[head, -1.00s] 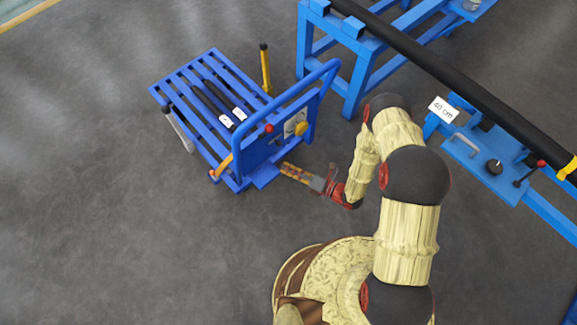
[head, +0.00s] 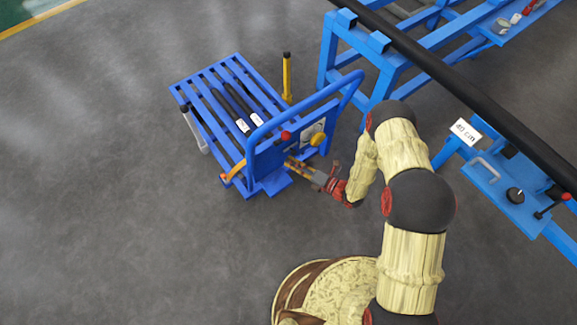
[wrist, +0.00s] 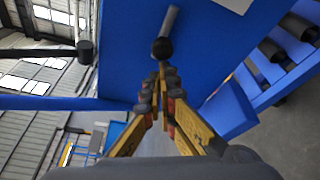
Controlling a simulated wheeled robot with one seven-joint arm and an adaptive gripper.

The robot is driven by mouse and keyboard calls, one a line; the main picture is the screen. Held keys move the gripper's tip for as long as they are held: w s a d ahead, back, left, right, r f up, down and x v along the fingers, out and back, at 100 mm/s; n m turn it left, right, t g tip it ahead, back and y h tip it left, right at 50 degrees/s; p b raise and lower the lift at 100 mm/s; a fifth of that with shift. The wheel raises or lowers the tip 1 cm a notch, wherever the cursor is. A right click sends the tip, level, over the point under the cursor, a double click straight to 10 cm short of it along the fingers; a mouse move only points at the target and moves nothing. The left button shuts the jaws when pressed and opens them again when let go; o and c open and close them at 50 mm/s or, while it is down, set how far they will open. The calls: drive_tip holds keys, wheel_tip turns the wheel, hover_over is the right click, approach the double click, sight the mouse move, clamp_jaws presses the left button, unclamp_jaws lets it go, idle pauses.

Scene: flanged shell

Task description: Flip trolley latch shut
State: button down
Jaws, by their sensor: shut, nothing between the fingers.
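The blue trolley (head: 215,105) stands left of my arm, with a slatted deck, an upright end panel (head: 268,165) and a tube handle. A red ball knob (head: 286,135) and a yellow knob (head: 318,139) sit at the panel. An orange bar (head: 235,170) is at its lower left edge. I cannot tell which part is the latch. My gripper (head: 290,162) is shut and empty close to the panel. In the wrist view its fingertips (wrist: 160,82) are just below a dark ball knob on a grey rod (wrist: 170,22); contact is unclear.
Two dark rods with white labels (head: 243,105) lie on the deck. A yellow post (head: 287,78) stands behind the trolley. A blue frame (head: 395,60) carries a long black pipe (head: 475,95) at the right. The grey floor (head: 100,220) at the left is clear.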

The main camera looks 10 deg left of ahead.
drive_tip(key=shift+w, duration=0.1)
drive_tip(key=shift+w+d+b, duration=0.3)
drive_tip(key=shift+w+d, duration=0.85)
drive_tip(key=shift+w, duration=0.2)
drive_tip(key=shift+r, duration=0.1)
